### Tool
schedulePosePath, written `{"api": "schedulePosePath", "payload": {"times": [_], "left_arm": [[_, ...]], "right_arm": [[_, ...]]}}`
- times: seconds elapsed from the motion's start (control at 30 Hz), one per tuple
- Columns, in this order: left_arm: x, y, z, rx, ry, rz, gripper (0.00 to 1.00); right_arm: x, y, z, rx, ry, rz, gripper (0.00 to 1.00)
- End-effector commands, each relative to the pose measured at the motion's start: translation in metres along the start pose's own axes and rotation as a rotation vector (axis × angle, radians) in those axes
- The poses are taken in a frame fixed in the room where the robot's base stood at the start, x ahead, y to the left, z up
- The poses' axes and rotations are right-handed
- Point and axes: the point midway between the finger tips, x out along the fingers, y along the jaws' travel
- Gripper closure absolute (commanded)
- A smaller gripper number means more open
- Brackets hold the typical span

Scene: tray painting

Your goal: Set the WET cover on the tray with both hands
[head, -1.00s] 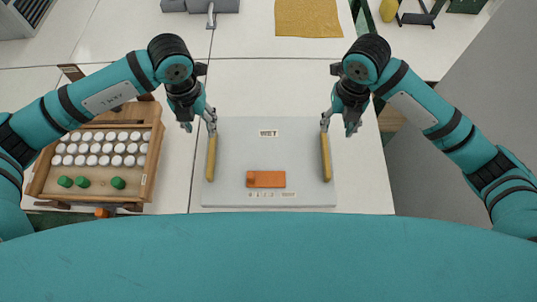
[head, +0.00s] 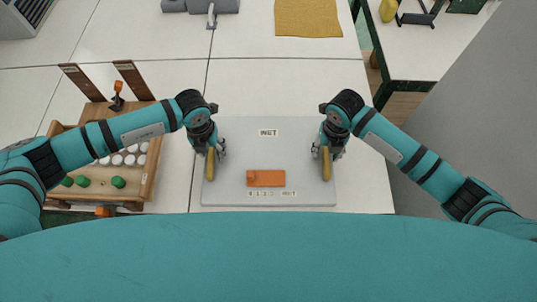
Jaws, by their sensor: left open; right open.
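The WET cover (head: 265,150) is a flat grey panel with a "WET" label near its far edge and an orange block (head: 266,178) on it. It lies flat on the white table. It has a yellow handle at its left side (head: 210,166) and another at its right side (head: 326,165). My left gripper (head: 216,152) is open over the far end of the left handle. My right gripper (head: 327,153) is open over the far end of the right handle. My grippers hide the far parts of both handles. No separate tray shows beneath the cover.
A wooden rack (head: 148,170) with several white and green round pieces stands at the left, partly under my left arm. A yellow cloth (head: 308,18) lies at the back. A grey wall (head: 470,120) stands at the right.

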Motion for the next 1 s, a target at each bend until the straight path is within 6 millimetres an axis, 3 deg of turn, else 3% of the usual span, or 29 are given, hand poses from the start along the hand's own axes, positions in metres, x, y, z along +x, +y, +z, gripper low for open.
{"api": "schedulePosePath", "payload": {"times": [0.2, 0.53, 1.0], "left_arm": [[0.0, -0.0001, 0.0, 0.0, 0.0, 0.0, 0.58], [-0.0004, 0.0, 0.0002, 0.0, 0.0, 0.0, 1.0], [-0.0007, 0.0, 0.0005, -0.001, -0.001, -0.001, 1.0]], "right_arm": [[0.0, 0.0001, 0.0, 0.0, 0.0, 0.0, 0.58], [-0.0004, 0.0, 0.0002, 0.0, -0.001, 0.0, 1.0], [-0.0007, -0.0001, 0.0004, 0.0, -0.001, 0.0, 1.0]]}}
